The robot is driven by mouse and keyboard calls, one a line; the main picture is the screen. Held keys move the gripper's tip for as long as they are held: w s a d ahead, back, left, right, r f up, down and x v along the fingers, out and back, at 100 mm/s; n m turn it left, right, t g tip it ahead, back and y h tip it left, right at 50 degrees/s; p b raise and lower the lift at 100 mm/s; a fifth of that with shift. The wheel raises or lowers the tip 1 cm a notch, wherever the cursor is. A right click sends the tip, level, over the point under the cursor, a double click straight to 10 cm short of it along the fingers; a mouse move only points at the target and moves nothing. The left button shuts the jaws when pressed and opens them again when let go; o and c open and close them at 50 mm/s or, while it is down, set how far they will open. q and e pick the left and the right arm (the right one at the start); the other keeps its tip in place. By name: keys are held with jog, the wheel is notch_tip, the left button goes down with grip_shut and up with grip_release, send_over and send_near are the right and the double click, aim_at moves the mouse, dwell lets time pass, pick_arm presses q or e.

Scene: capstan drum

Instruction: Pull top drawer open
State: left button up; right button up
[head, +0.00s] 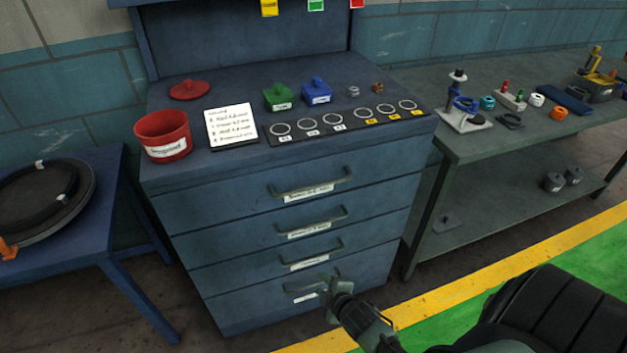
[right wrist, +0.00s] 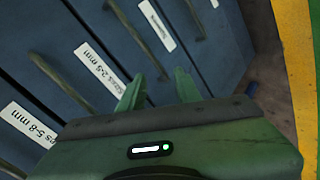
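A blue drawer cabinet (head: 220,239) stands in the middle of the head view with several drawers, all shut. The top drawer (head: 225,195) has a bar handle (head: 312,184) with a white label below it. My right gripper (head: 328,284) is low in front of the cabinet, by the lowest drawer's handle, well below the top one. In the right wrist view its two green fingers (right wrist: 158,88) stand apart with no object visible between them. Drawer fronts, handles and white labels (right wrist: 100,66) lie beyond them; contact cannot be told. My left gripper is not in view.
On the cabinet top are a red pot (head: 163,136), its red lid (head: 189,90), a note card (head: 231,125), small green and blue boxes and a strip of rings (head: 347,124). A blue table (head: 112,215) stands left, a green-grey workbench (head: 480,145) right.

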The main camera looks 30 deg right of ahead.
jog(key=w+d+r+n+t+h, duration=0.1)
jog(key=w+d+r+t, duration=0.15)
jog(key=r, duration=0.55)
jog(key=w+d+r+n+t, duration=0.15)
jog(key=w+r, duration=0.25)
jog(key=r, duration=0.4)
jog(key=n+t+h+p, duration=0.1)
jog(key=n, duration=0.1)
send_near(316, 187)
jog(key=w, duration=0.3)
jog(key=x, duration=0.6)
jog(key=shift+w+d+f, duration=0.1)
jog(key=shift+d+f, duration=0.2)
jog(key=shift+d, duration=0.1)
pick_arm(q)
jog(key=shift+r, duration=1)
pick_arm(e)
jog(key=shift+w+d+f, duration=0.15)
jog(key=shift+w+f, duration=0.05)
jog(key=shift+w, duration=0.5)
grip_shut()
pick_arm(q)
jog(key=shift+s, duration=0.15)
